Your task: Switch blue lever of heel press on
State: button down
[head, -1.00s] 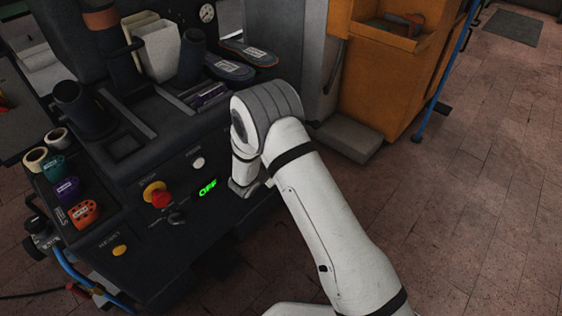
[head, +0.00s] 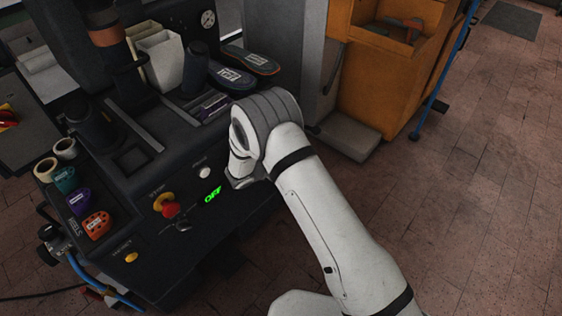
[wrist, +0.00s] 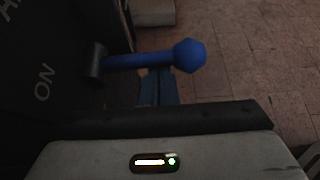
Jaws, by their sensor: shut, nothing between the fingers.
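The blue lever (wrist: 140,61) of the heel press shows in the wrist view. It is a rod with a round blue knob (wrist: 190,55), sticking out to the right from a dark hub (wrist: 96,62) on the black panel. An ON label (wrist: 44,82) is on the panel below and left of the hub. My gripper (wrist: 158,78) is shut and empty, its fingers close by the rod, just below it in the picture. I cannot tell whether they touch. In the head view the lever and fingers are hidden by my arm. The press display (head: 213,195) reads OFF in green.
The press front carries a red and yellow stop button (head: 168,206), a white button (head: 204,172) and a yellow button (head: 131,257). Shoe soles (head: 251,60) lie on top. An orange cabinet (head: 385,75) stands behind right. The tiled floor (head: 485,190) at right is clear.

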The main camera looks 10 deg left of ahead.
jog(key=shift+s+a+r, duration=0.1)
jog(key=shift+a+r, duration=0.15)
jog(key=shift+r, duration=0.25)
jog(key=shift+a+r, duration=0.25)
jog(key=shift+r, duration=0.35)
jog(key=p+v, duration=0.2)
jog(key=v, duration=0.5)
jog(key=shift+s, duration=0.35)
jog(key=shift+a+r, duration=0.1)
jog(key=shift+r, duration=0.05)
